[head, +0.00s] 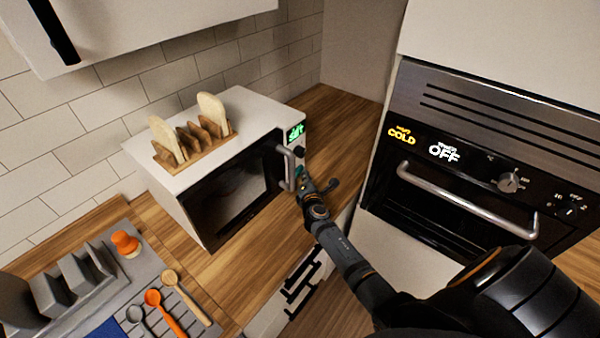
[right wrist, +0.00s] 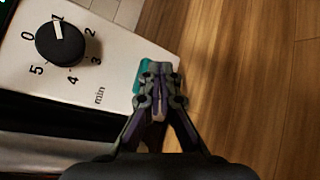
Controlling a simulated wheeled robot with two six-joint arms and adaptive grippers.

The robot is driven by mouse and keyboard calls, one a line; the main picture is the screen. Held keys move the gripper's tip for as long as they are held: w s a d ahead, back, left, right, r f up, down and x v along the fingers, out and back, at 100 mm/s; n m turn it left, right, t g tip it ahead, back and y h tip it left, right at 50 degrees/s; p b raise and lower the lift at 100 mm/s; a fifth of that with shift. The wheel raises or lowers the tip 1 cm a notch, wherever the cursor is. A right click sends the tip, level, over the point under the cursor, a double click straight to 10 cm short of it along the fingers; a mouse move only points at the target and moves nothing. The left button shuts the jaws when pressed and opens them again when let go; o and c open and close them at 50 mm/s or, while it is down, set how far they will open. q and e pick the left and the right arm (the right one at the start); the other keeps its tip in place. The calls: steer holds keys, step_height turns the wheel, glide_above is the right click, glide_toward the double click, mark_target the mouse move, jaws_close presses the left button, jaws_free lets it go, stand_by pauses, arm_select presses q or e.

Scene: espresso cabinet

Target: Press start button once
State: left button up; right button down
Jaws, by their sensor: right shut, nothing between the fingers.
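A white microwave (head: 258,103) stands on the wooden counter, with a green lit display (head: 296,132) at the upper right of its front. A black timer knob (head: 299,151) sits below the display; the right wrist view shows this knob (right wrist: 60,43) large, with its numbers. A teal-green start button (right wrist: 142,75) is at the panel's lower edge, partly hidden behind my right gripper. My right gripper (right wrist: 158,82) is shut and empty, its tips over or against the button; I cannot tell whether they touch. In the head view the right gripper (head: 304,184) is at the panel's lower part.
A wooden rack with bread slices (head: 190,142) stands on the microwave. The microwave's handle (head: 287,168) is just left of my gripper. A built-in oven (head: 460,200) is at the right. A dish rack and spoons (head: 165,312) lie at the lower left.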

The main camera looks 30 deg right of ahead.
steer(key=shift+w+a+b, duration=0.3)
steer(key=shift+w+a, duration=0.05)
steer(key=shift+w, duration=0.45)
stand_by(0.8)
steer(key=shift+s, duration=0.1)
steer(key=shift+s+d+p, duration=0.2)
steer(key=shift+s+d, duration=0.05)
steer(key=shift+s, duration=0.3)
steer(key=shift+s+d+p, duration=0.15)
steer(key=shift+s+d, duration=0.1)
steer(key=shift+s, duration=0.3)
steer(key=shift+s+d, duration=0.25)
steer(key=shift+s, duration=0.3)
steer(key=shift+s+d+p, duration=0.1)
steer(key=shift+s+d, duration=0.15)
steer(key=shift+s, duration=0.35)
steer(key=shift+s+d+p, duration=0.1)
steer(key=shift+s+d, duration=0.15)
steer(key=shift+s, duration=0.35)
steer(key=shift+s+d+p, duration=0.1)
steer(key=shift+s+d, duration=0.15)
steer(key=shift+s, duration=0.35)
